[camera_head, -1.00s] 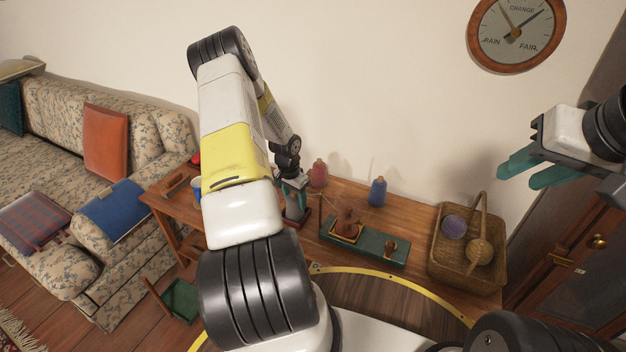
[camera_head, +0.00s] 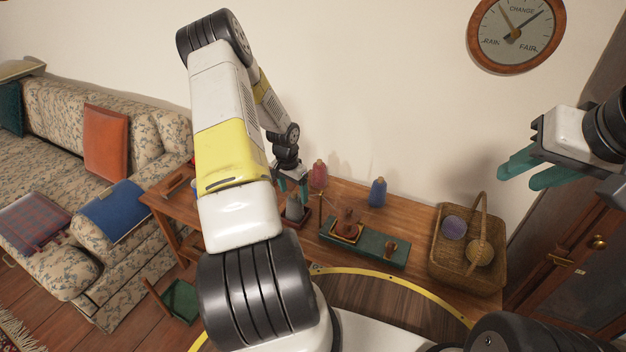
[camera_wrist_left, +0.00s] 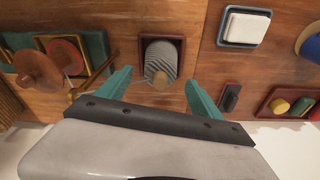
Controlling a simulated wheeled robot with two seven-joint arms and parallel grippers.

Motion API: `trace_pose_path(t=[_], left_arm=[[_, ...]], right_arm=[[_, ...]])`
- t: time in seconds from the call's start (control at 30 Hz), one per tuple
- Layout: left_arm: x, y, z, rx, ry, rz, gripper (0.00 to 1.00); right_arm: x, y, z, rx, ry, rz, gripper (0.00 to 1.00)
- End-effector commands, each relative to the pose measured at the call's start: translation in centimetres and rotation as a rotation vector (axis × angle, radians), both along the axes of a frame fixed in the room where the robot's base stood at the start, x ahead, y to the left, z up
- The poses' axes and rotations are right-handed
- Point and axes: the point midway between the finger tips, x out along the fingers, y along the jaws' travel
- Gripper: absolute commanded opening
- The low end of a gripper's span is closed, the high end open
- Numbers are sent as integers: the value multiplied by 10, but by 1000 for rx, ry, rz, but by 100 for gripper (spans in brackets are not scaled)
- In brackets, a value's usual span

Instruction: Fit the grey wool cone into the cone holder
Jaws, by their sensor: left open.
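The grey wool cone (camera_head: 294,207) stands upright at the dark red square cone holder (camera_head: 303,222) on the wooden table. In the left wrist view the ribbed grey cone (camera_wrist_left: 160,60) sits inside the dark red frame of the holder (camera_wrist_left: 178,41), with its tan tip toward the camera. My left gripper (camera_head: 290,181) is open just above the cone. In the left wrist view its teal fingers (camera_wrist_left: 158,82) are apart on either side of the tip, with no visible contact. My right gripper (camera_head: 530,170) is open and empty in the air at the right.
A pink cone (camera_head: 319,175) and a blue cone (camera_head: 378,192) stand behind. A green board (camera_head: 378,248) with brown wooden parts lies right of the holder, before a wicker basket (camera_head: 437,262).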

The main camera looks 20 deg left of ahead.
Motion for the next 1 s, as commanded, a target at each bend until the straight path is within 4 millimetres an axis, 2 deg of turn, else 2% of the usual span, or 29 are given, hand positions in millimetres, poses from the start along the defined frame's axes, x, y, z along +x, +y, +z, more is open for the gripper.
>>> trace_pose_path(t=[0.03, 0.2, 0.47, 0.57, 0.67, 0.77, 0.8, 0.9, 1.0], left_arm=[[-1, 2, 14, 2, -4, 1, 76], [-5, 2, 49, 2, -4, 0, 76], [-9, 2, 78, 2, -1, 0, 76], [-8, -4, 98, 14, -9, -2, 76], [-11, -17, 139, 42, -28, 4, 76], [-21, -40, 194, 71, -61, 20, 76], [-27, -50, 217, 80, -77, 31, 76], [-49, -77, 269, 90, -120, 60, 76], [-77, -105, 314, 81, -170, 91, 76]], right_arm=[[0, 0, 0, 0, 0, 0, 36], [0, 0, 0, 0, 0, 0, 36], [0, 0, 0, 0, 0, 0, 36], [0, 0, 0, 0, 0, 0, 36], [0, 0, 0, 0, 0, 0, 36], [0, 0, 0, 0, 0, 0, 36], [0, 0, 0, 0, 0, 0, 36], [0, 0, 0, 0, 0, 0, 36], [0, 0, 0, 0, 0, 0, 36]])
